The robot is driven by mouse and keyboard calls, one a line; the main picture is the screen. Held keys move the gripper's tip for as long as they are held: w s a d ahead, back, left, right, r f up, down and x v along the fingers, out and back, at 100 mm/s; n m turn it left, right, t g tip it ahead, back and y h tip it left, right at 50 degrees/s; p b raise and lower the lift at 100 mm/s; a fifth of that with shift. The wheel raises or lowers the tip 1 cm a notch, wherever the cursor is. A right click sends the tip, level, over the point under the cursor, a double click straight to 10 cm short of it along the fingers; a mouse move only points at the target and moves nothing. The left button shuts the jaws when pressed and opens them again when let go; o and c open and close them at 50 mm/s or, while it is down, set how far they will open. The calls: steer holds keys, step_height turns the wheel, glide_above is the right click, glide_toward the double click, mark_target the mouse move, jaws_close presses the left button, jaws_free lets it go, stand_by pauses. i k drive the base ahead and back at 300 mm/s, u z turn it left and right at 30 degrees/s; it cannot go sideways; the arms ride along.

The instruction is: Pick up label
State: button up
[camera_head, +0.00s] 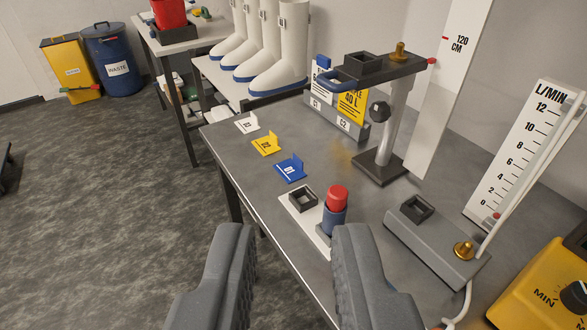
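My gripper (292,240) is at the bottom of the view, its two grey fingers wide apart with nothing between them. Three small folded labels stand in a row on the grey bench (330,150): a white label (248,124), a yellow label (267,144) and a blue label (291,170). They lie beyond my fingertips, apart from them. A larger yellow card (353,105) marked 40 L stands in a grey rack (338,124) at the back, beside a white and blue card (321,80). Which label the task means cannot be told.
A red-capped blue cylinder (335,210) stands on a white plate near the bench edge, beside a small black square holder (302,198). A dark stand (380,165), a grey block (435,240) and a yellow dial box (545,285) are right. White boots (280,60) stand behind.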

mark_target(289, 166)
steer(key=u, duration=0.1)
steer(key=i, duration=0.1)
steer(key=z, duration=3)
steer(key=k, duration=1.65)
steer(key=u, duration=1.6)
steer(key=i, duration=0.75)
steer(key=u, duration=0.1)
